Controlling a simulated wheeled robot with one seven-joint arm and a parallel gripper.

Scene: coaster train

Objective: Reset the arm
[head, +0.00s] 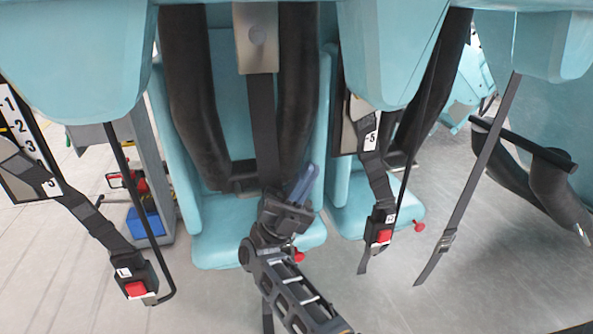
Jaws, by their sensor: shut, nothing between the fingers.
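My gripper (301,186) is in the middle of the head view, at the end of my dark arm, which comes up from the bottom edge. Its fingers are shut with nothing between them and point up and to the right. It is in front of the teal middle seat (222,238), over the lower end of that seat's black restraint (203,110). I cannot tell whether it touches the seat or the restraint.
Belts with red buckles hang at the left (136,288) and right (384,236). A loose strap (452,225) hangs farther right. Teal seat backs (400,45) overhang the top. A grey cart holds a blue box (146,222) at left. Grey floor (510,290) is open at lower right.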

